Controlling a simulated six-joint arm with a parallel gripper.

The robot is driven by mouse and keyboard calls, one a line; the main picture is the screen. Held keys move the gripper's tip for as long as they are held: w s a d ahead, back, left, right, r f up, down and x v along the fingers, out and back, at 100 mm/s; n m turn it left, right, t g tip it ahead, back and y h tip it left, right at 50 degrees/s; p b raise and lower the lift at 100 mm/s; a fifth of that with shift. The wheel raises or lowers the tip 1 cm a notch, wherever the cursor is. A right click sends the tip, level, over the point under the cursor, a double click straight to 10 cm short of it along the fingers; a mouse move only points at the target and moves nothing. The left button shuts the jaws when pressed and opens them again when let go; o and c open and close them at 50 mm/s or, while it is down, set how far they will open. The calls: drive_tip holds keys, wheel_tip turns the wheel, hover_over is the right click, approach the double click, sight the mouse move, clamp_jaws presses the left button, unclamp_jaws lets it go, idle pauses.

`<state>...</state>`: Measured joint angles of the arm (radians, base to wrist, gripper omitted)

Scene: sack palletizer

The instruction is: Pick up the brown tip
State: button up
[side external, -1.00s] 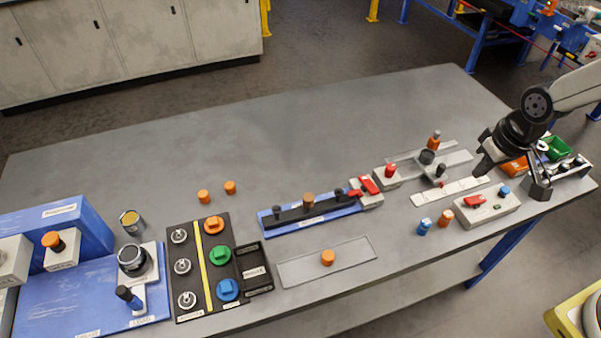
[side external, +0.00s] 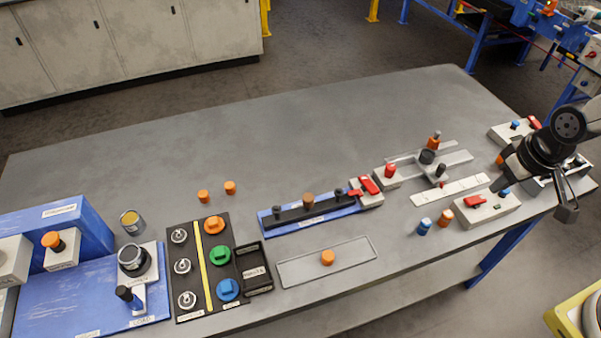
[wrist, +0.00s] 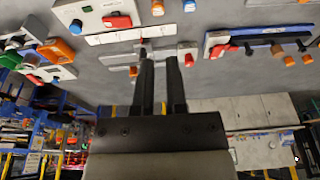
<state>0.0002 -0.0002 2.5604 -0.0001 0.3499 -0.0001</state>
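A brown round cap (side external: 308,200) stands at the middle of the black bar on the blue fixture (side external: 275,228), in the centre of the side view. A brown-orange short cylinder (side external: 445,217) stands beside a blue one (side external: 424,226) near the front edge; I cannot tell which brown piece is the tip. My gripper (side external: 533,197) is at the far right end of the table, well away from the cap. In the wrist view its two dark fingers (wrist: 160,60) are apart with nothing held between them. The blue fixture (wrist: 250,38) shows at the upper right there.
Orange caps (side external: 203,196) stand left of the fixture, and another lies on a clear tray (side external: 350,250). A grey box with a red switch (side external: 487,208) and a white strip (side external: 432,195) are near my gripper. The back of the table is clear.

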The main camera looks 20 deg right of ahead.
drive_tip(key=o, duration=0.8)
drive_tip(key=n+y, duration=0.4)
drive_tip(key=n, duration=0.9)
approach(308, 197)
drive_tip(key=f, duration=0.1)
drive_tip(key=shift+w+a+f+g, duration=0.15)
drive_tip(key=shift+w+a+f, duration=0.15)
drive_tip(key=shift+f, duration=0.3)
drive_tip(key=shift+w+a+f+g, duration=0.2)
drive_tip(key=shift+a+f, duration=0.2)
drive_tip(key=shift+f, duration=0.2)
drive_tip(key=shift+f, duration=0.1)
